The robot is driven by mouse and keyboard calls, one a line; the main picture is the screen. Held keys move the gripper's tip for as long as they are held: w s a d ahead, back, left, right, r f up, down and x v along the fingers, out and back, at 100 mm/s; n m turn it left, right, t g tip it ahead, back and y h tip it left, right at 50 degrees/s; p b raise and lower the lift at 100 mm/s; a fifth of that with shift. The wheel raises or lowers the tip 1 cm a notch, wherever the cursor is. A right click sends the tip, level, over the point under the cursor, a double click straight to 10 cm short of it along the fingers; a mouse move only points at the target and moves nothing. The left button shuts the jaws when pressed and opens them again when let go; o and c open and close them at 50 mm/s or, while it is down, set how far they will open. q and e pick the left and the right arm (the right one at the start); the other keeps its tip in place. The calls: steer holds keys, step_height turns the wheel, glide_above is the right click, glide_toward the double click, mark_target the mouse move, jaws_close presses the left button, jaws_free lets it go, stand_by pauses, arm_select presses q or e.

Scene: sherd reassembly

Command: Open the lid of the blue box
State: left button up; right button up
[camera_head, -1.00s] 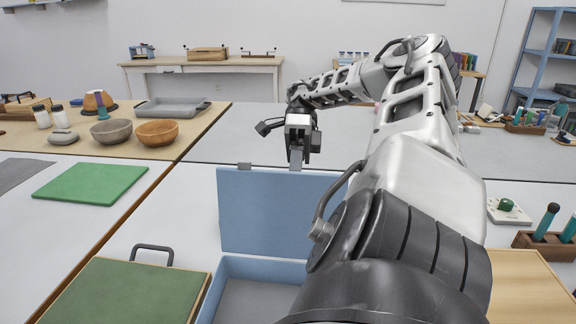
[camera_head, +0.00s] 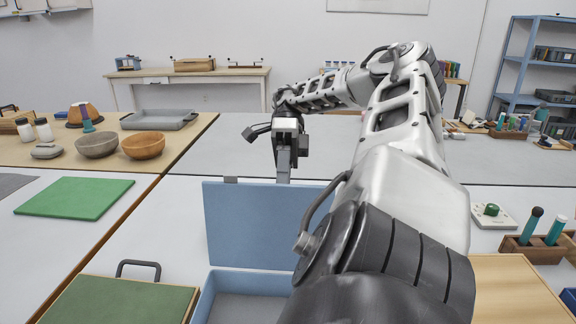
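The blue box (camera_head: 205,302) stands on the white table at the bottom middle, its grey floor partly in view. Its blue lid (camera_head: 247,222) stands raised, about upright, at the back of the box. My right arm hides the right part of both box and lid. My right gripper (camera_head: 284,172) is just behind and above the lid's top edge, pointing down. Its fingers look close together, but I cannot tell whether they are shut or touch the lid. My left gripper is not in view.
A green board with a dark handle (camera_head: 125,302) lies left of the box. A green mat (camera_head: 75,198) and two bowls (camera_head: 143,146) are farther left. A wooden holder with teal tools (camera_head: 532,248) stands at the right. White table behind the lid is clear.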

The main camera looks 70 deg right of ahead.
steer(key=a+r, duration=0.1)
steer(key=r, duration=0.1)
steer(key=s+a+r, duration=0.1)
steer(key=a+r, duration=0.1)
steer(key=s+a+r, duration=0.1)
steer(key=r, duration=0.2)
steer(key=shift+a, duration=0.3)
steer(key=s+a+r, duration=0.3)
steer(key=a+r, duration=0.1)
steer(key=a, duration=0.4)
steer(key=shift+s+a+b, duration=0.2)
steer(key=shift+b, duration=0.2)
steer(key=shift+f, duration=0.1)
